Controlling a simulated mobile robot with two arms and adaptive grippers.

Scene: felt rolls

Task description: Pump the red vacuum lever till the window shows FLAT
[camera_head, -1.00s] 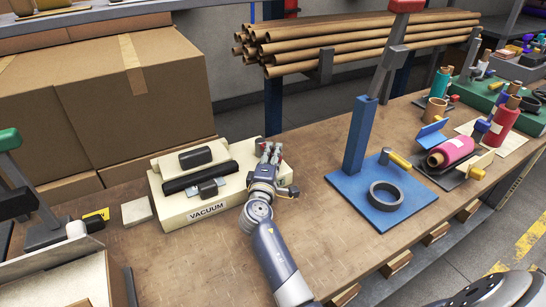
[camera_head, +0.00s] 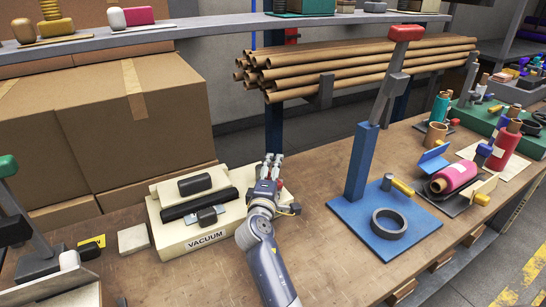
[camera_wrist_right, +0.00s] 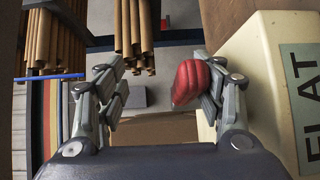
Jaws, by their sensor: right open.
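The cream vacuum machine (camera_head: 170,240), labelled VACUUM, sits on the bench at left with a black bar across its top. My right gripper (camera_head: 272,163) is at its right side, fingers pointing to the back. In the right wrist view the gripper (camera_wrist_right: 153,80) is open. The red lever knob (camera_wrist_right: 188,82) is between its fingers, close to the right finger; whether they touch I cannot tell. A bit of red (camera_head: 281,183) shows beside the gripper in the head view. A pale green window (camera_wrist_right: 302,105) on the machine reads FLAT, cut by the picture edge. My left gripper is not in view.
A blue stand (camera_head: 362,165) with a tall red-topped lever and a black ring (camera_head: 389,223) stands right of my arm. Cardboard boxes (camera_head: 140,120) and a rack of brown tubes (camera_head: 360,68) are behind. A green-knobbed lever (camera_head: 8,166) is at far left. Bare bench lies in front.

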